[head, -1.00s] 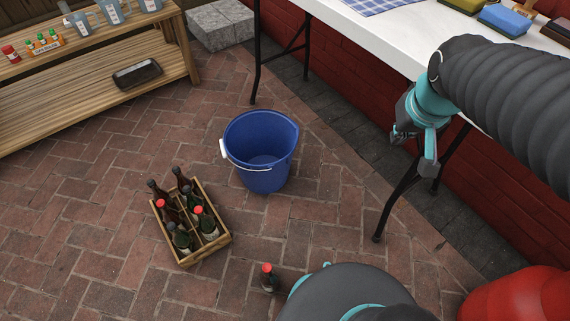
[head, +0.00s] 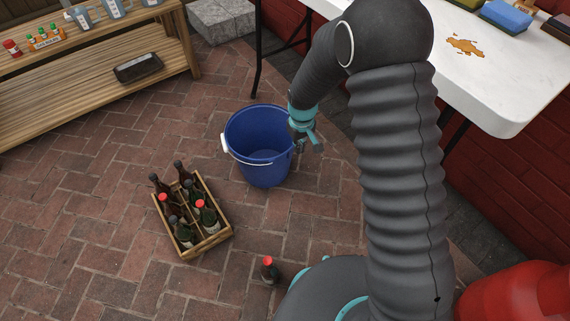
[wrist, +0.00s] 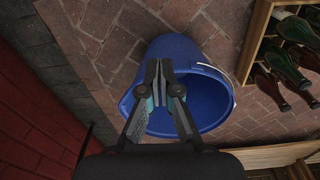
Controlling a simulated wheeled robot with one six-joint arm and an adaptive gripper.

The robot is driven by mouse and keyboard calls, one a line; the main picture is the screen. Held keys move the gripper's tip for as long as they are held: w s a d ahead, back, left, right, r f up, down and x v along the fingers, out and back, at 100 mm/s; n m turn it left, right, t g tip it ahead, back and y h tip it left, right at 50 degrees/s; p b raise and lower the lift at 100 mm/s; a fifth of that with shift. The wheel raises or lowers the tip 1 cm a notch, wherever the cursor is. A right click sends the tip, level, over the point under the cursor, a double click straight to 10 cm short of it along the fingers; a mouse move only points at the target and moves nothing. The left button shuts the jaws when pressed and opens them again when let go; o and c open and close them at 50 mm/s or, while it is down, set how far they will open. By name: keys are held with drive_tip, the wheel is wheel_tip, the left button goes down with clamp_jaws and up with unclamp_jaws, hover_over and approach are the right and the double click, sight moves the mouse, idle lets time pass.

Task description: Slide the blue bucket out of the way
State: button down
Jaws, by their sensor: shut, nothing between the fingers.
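The blue bucket (head: 258,150) stands upright on the brick floor, with its white handle hanging against the outside. It looks empty inside. My gripper (head: 303,140) is at the bucket's right side in the head view, close to its rim. In the wrist view, the shut, empty fingers (wrist: 160,66) show in front of the bucket (wrist: 203,80) and overlap its wall and rim. I cannot tell whether they touch it.
A wooden crate (head: 214,243) of bottles sits in front of the bucket, at lower left. A single bottle (head: 269,270) stands on the floor near my base. A white table (head: 500,85) is at right, a wooden shelf (head: 80,95) at left. Bricks between shelf and bucket are clear.

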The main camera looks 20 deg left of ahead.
drive_tip(key=w+a+f, duration=0.1)
drive_tip(key=a+f, duration=0.1)
drive_tip(key=f, duration=0.5)
drive_tip(key=w+a+f, duration=0.1)
drive_tip(key=a+f, duration=0.2)
drive_tip(key=f, duration=0.5)
drive_tip(key=shift+a+f+n, duration=0.15)
drive_tip(key=shift+n, duration=0.25)
